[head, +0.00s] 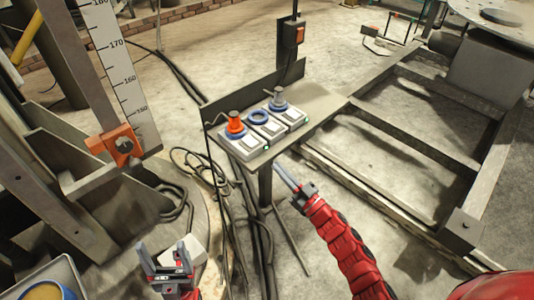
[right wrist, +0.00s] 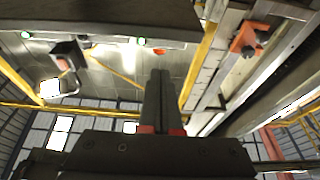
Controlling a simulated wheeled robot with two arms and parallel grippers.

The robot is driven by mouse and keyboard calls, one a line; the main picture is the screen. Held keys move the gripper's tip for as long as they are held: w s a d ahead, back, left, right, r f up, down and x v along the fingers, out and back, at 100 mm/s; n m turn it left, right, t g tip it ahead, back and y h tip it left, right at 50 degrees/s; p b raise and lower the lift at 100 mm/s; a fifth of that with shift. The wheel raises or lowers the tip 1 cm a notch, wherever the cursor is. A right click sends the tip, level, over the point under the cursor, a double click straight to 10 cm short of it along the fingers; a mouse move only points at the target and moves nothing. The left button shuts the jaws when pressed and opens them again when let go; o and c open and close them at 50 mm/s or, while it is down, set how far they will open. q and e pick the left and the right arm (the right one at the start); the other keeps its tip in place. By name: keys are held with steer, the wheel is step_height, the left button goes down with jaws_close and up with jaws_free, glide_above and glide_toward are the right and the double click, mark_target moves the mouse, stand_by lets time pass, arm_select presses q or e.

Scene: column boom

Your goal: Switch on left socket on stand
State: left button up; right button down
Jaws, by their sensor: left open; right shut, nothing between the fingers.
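The stand (head: 318,101) is a grey shelf carrying a row of three sockets with white switches in front. The left socket holds an orange plug (head: 236,124), its white switch (head: 249,142) facing the front edge. The right socket holds a grey plug (head: 278,101). Small green lights show along the front edge. My right gripper (head: 281,170) is shut and empty, just in front of and below that edge, apart from the switches. It also shows in the right wrist view (right wrist: 160,75). My left gripper (head: 165,262) is open at lower left.
A dark back plate (head: 240,96) stands behind the sockets. A steel frame (head: 400,133) lies to the right. At left is a measuring scale (head: 121,75) with an orange clamp (head: 118,146). Cables (head: 200,165) run over the floor.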

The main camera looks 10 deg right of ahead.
steer(key=v, duration=0.7)
steer(key=shift+s+d+p, duration=0.2)
steer(key=shift+s+p, duration=0.05)
steer(key=shift+p, duration=0.05)
steer(key=shift+f, duration=0.1)
